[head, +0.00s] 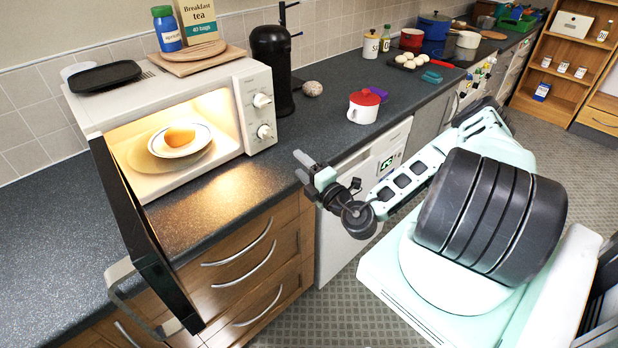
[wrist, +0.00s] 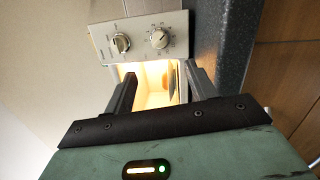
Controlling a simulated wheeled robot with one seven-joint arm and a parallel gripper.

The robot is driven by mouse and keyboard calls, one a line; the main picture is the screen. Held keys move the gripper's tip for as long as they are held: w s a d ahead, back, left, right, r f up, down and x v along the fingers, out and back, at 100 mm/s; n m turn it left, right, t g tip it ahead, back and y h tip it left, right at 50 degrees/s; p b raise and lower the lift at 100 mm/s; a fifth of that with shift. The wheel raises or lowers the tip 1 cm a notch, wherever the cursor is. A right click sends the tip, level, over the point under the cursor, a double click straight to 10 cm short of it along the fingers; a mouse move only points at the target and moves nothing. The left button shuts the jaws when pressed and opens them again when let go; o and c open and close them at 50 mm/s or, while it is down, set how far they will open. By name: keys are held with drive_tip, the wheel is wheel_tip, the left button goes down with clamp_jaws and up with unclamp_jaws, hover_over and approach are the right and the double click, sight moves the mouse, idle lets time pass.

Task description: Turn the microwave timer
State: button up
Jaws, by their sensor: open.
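The white microwave (head: 97,110) stands on the counter with its dark door (head: 145,235) swung wide open and its inside lit. Its panel has an upper knob (head: 262,100) and a lower knob (head: 265,132). In the wrist view the picture is turned: a knob with a ring of markings (wrist: 159,40) sits on the right, and another knob (wrist: 121,43) on the left. I cannot read which is the timer. My gripper (head: 301,168) is open and empty, right of the panel and apart from it. Its fingers (wrist: 160,76) point towards the microwave.
A plate (head: 199,148) with a round orange food (head: 180,136) sits inside the microwave. A black coffee maker (head: 271,65) stands right behind the panel. A red-lidded white pot (head: 364,106) is farther right. The counter (head: 300,122) before the knobs is clear. The open door juts over the drawers.

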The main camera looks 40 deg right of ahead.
drive_tip(key=shift+s+a+f, duration=0.1)
drive_tip(key=shift+s, duration=1.15)
